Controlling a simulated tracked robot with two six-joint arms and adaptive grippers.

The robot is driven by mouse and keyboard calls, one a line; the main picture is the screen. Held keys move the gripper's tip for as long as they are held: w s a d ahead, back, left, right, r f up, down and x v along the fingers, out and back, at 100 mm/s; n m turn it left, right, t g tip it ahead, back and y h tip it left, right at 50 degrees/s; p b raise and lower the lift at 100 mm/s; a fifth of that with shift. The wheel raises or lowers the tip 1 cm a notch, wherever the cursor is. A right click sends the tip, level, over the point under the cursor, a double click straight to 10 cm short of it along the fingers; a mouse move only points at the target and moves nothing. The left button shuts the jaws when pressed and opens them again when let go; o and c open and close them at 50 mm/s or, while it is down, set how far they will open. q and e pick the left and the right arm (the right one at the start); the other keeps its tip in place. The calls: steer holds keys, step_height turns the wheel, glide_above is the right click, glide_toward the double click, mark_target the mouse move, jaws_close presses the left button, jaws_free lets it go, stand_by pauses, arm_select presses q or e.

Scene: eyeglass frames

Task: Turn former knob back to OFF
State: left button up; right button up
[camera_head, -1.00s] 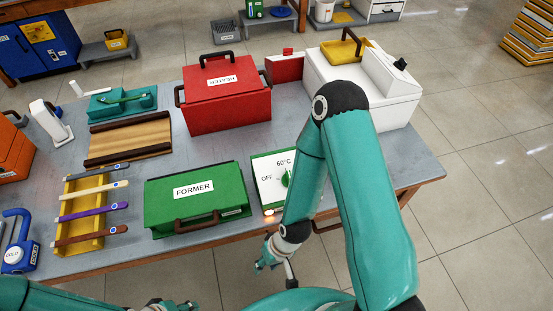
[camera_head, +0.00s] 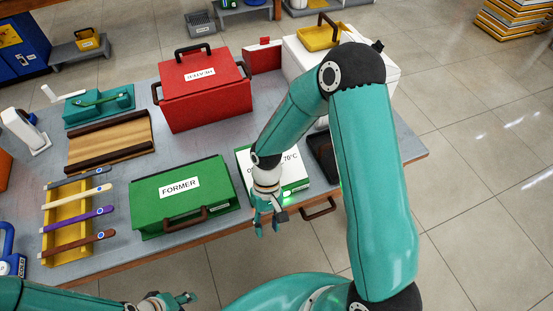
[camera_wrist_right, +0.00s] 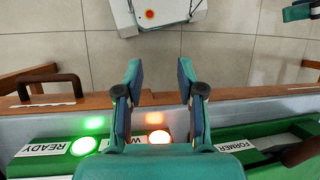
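The green former box (camera_head: 148,212) stands closed at the table's front, with a FORMER label and brown handle. To its right is the white control panel (camera_head: 297,178) on a green base; part of OFF and 70°C show. The former knob is hidden behind my right forearm and wrist. My right gripper (camera_head: 267,226) points down at the panel's front edge. In the right wrist view its fingers (camera_wrist_right: 160,72) are apart with nothing between them. There, the green READY lamp (camera_wrist_right: 83,146) and an orange lamp (camera_wrist_right: 158,138) glow. My left gripper (camera_head: 178,301) is low at the bottom edge, its opening unclear.
A red heater box (camera_head: 200,97) stands behind the former. A yellow rack (camera_head: 62,220) with several glasses temples is at the left. A dark item (camera_head: 321,158) lies right of the panel. A drawer handle (camera_head: 318,208) sticks out at the table front.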

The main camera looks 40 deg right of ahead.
steer(key=w+d+r+t+h, duration=0.1)
steer(key=w+d+r, duration=0.25)
steer(key=r, duration=0.45)
steer(key=w+d+r+t+h, duration=0.1)
steer(key=w+d+r+t, duration=0.2)
steer(key=r, duration=0.5)
steer(key=w+d+r+h, duration=0.1)
steer(key=w+d+r, duration=0.35)
steer(key=r, duration=0.45)
steer(key=shift+m, duration=0.4)
steer(key=f, duration=0.5)
steer(key=f+p, duration=0.1)
steer(key=f, duration=0.5)
steer(key=a+f+p, duration=0.1)
steer(key=f, duration=0.5)
